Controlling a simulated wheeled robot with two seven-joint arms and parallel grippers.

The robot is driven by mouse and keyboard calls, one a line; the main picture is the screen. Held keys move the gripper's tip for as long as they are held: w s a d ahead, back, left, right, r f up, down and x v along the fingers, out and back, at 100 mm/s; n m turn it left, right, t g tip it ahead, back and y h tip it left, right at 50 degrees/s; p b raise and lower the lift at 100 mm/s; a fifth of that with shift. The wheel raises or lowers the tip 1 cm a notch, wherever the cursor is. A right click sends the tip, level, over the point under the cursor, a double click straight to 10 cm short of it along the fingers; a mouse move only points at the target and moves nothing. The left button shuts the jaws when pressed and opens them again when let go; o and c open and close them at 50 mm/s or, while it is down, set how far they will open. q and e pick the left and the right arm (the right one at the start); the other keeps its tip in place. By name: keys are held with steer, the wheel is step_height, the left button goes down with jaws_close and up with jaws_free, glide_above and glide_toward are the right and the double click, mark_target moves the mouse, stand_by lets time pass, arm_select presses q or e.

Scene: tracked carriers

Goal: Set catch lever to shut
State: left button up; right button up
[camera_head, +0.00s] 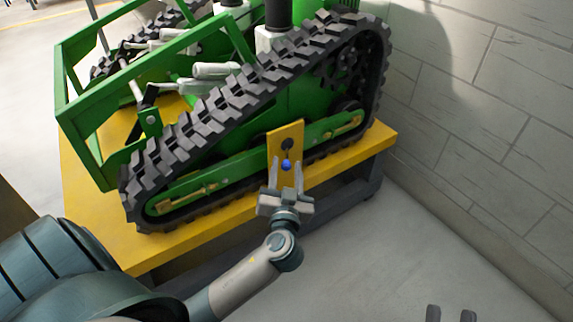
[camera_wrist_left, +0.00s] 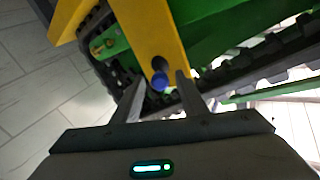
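The catch lever has a blue knob (camera_head: 286,164) and sits on an upright yellow plate (camera_head: 285,133) at the side of the green tracked carrier (camera_head: 220,160). A dark round pivot (camera_head: 288,144) shows just above the knob. My left gripper (camera_head: 285,172) is at the plate, its fingers apart on either side of the knob. In the left wrist view the blue knob (camera_wrist_left: 160,82) shows between the open fingertips (camera_wrist_left: 158,88), with a gap at each side. My right gripper (camera_head: 451,312) shows only as two dark, parted fingertips at the bottom right edge.
The carrier stands on a yellow platform (camera_head: 200,238) with a dark frame below. A black rubber track (camera_head: 215,115) runs close behind the plate. A pale block wall (camera_head: 480,90) stands at the right. The grey floor (camera_head: 370,250) in front is clear.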

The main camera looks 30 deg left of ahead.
arm_select(q)
steer(key=shift+w+a, duration=0.4)
steer(key=shift+w, duration=0.25)
arm_select(e)
steer(key=shift+w+d+r, duration=0.15)
steer(key=shift+w+r, duration=0.05)
steer(key=shift+r, duration=0.35)
arm_select(q)
jaws_close()
arm_select(e)
steer(key=shift+s+f, duration=0.1)
steer(key=shift+f, duration=0.2)
steer(key=shift+f, duration=0.1)
